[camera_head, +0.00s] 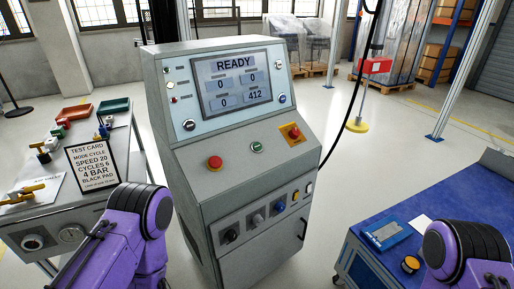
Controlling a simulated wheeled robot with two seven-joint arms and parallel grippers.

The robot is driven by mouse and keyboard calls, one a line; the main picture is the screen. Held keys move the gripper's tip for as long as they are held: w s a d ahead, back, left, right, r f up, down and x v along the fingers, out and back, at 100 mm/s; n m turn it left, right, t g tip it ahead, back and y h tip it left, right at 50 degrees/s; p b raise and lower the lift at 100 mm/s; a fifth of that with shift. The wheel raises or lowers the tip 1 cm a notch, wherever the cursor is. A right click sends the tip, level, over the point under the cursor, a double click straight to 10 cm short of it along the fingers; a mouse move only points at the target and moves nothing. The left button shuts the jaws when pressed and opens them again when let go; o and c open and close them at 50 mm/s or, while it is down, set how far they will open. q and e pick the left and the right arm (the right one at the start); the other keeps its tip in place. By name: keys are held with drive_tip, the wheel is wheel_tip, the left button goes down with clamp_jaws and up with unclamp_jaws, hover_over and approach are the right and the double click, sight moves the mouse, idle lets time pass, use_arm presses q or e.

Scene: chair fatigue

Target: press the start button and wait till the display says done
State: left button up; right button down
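The grey control console (182,160) stands in the middle of the head view. Its display (237,82) reads "READY", with 0, 0, 0 and 412 in boxes below. A small green button (256,147), which looks like the start button, sits on the sloped panel between a red mushroom button (215,163) on the left and another red mushroom button on a yellow plate (293,134) on the right. Its label is too small to read. My purple arms show at the lower left and lower right, apart from the console. Neither gripper's fingers can be seen.
A test card (92,166) on the left bench reads "SPEED 20, CYCLES 6, 4 BAR, BLACK PAD". Knobs and switches (257,219) line the console's lower front. A blue-topped bench (455,195) stands at the right. A black cable (349,110) hangs right of the console.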

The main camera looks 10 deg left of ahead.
use_arm(q)
clamp_jaws()
idle(1.9)
